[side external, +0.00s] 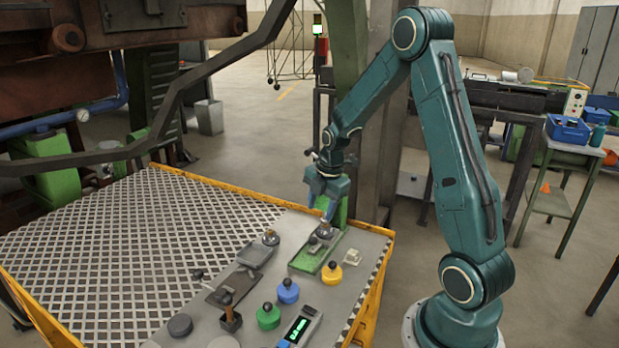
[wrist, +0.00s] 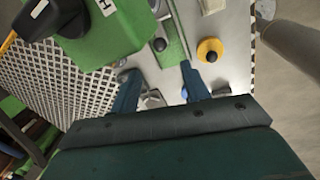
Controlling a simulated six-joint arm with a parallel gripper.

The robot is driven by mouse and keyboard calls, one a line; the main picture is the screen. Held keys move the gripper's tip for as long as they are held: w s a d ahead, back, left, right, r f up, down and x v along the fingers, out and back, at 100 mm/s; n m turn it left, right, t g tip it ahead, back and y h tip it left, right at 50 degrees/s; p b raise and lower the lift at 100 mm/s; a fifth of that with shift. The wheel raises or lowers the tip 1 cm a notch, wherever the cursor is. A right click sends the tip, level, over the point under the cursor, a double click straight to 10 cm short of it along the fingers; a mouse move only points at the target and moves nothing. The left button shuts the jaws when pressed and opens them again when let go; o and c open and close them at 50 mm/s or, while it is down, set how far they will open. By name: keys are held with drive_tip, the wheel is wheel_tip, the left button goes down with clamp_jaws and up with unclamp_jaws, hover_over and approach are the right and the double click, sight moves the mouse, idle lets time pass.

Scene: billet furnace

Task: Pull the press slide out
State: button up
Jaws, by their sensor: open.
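My gripper (side external: 328,208) is open and empty, pointing down over the far right part of the control panel. In the wrist view its two blue fingers (wrist: 160,72) are apart, with a green strip visible beyond and between them. A green slide plate with a small knob, likely the press slide (side external: 305,262), lies on the panel just below and in front of the fingers. Its green strip also shows in the wrist view (wrist: 172,40). No finger visibly grips the knob. I cannot tell the exact gap between fingertips and slide. Labels are too small to read.
A green block with a black knob (wrist: 95,30) stands close to the fingers in the wrist view. Perforated mesh (side external: 110,250) lies left.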

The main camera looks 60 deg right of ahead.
sight(314, 238)
drive_tip(key=shift+w+d+f, duration=0.1)
drive_tip(key=shift+w+f, duration=0.25)
drive_tip(key=shift+f, duration=1.5)
drive_tip(key=shift+w+d+f, duration=0.1)
drive_tip(key=shift+w+f, duration=0.25)
drive_tip(key=shift+f, duration=1.45)
drive_tip(key=shift+w+f, duration=0.35)
drive_tip(key=shift+f, duration=1.5)
clamp_jaws()
